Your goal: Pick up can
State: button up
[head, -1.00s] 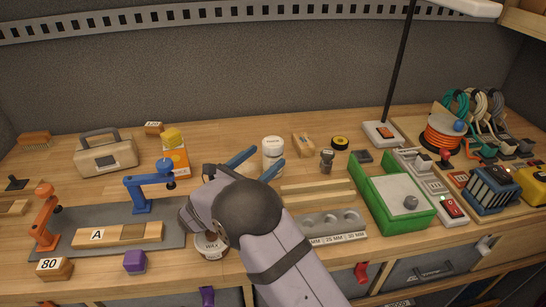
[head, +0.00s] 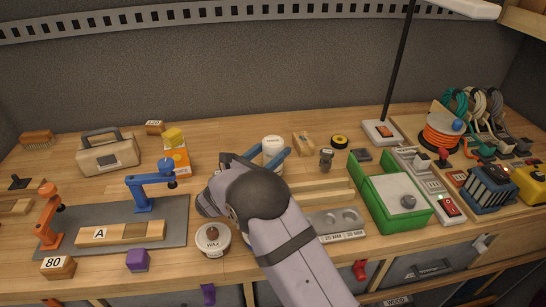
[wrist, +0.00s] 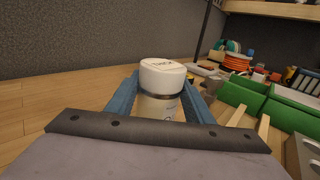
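A white can with a dark band under its top (head: 272,145) stands upright on the workbench, partly hidden behind my gripper in the head view. In the wrist view the can (wrist: 161,80) stands between the two blue fingers, its lower part hidden by the gripper body. My gripper (head: 265,156) is open, with one finger on each side of the can. I cannot tell whether either finger touches it. A round tin labelled WAX (head: 212,240) sits near the bench's front edge, left of my arm.
A blue clamp (head: 150,185) and an orange-and-white box (head: 177,160) stand to the left. A lamp pole (head: 400,65) rises behind. The bench behind the can is clear.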

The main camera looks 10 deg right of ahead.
jog(key=c, duration=0.6)
jog(key=shift+r, duration=0.2)
notch_tip(320, 180, up, 10)
jog(key=shift+f+b, duration=0.1)
jog(key=shift+b, duration=0.75)
